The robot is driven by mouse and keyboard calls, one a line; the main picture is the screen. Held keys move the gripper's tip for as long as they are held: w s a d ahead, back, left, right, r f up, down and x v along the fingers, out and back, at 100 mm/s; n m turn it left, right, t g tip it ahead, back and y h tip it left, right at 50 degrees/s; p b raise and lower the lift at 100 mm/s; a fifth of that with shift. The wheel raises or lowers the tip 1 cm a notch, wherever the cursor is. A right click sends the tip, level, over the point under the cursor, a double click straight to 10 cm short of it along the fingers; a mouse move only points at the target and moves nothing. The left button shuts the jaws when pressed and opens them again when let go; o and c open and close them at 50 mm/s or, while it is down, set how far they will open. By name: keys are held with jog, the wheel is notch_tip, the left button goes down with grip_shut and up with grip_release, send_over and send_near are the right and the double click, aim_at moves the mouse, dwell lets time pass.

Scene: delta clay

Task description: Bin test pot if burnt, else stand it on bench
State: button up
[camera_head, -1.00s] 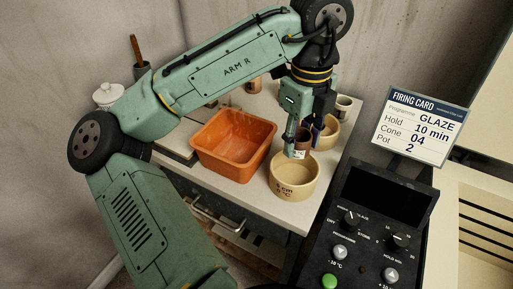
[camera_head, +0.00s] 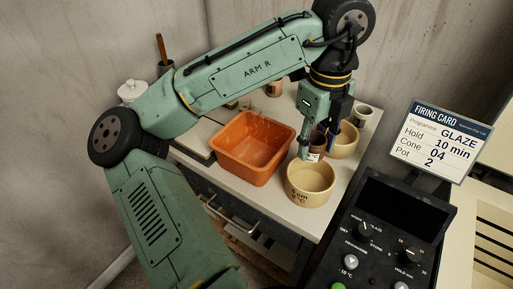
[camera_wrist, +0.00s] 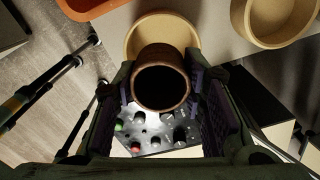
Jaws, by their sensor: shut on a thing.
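My gripper (camera_head: 316,138) is shut on a small brown pot (camera_wrist: 149,54) with a dark inside. In the head view the pot (camera_head: 318,141) shows between the fingers, with a white label low on its side. The gripper holds it upright or nearly so, just behind a tan bowl (camera_head: 311,196) at the front of the white bench (camera_head: 267,199). I cannot tell its exact height above the bench. In the wrist view a tan bowl (camera_wrist: 161,22) lies beyond the pot. No burn mark is clear on the pot.
An orange tub (camera_head: 228,157) stands left of the gripper. Another tan bowl (camera_head: 345,141) and a small cup (camera_head: 364,116) are at the right. A black control panel (camera_head: 396,212) and a firing card (camera_head: 445,140) reading GLAZE, Pot 2, stand nearer right.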

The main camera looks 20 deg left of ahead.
jog(key=w+a+r+p, duration=0.2)
jog(key=a+r+p, duration=0.3)
jog(key=b, duration=0.1)
send_over(254, 159)
jog(key=shift+f, duration=1.8)
jog(key=shift+f+b, duration=1.8)
jog(key=shift+f, duration=2.1)
jog(key=shift+f+b, duration=1.35)
jog(key=shift+f, duration=1.15)
jog(key=o, duration=1.2)
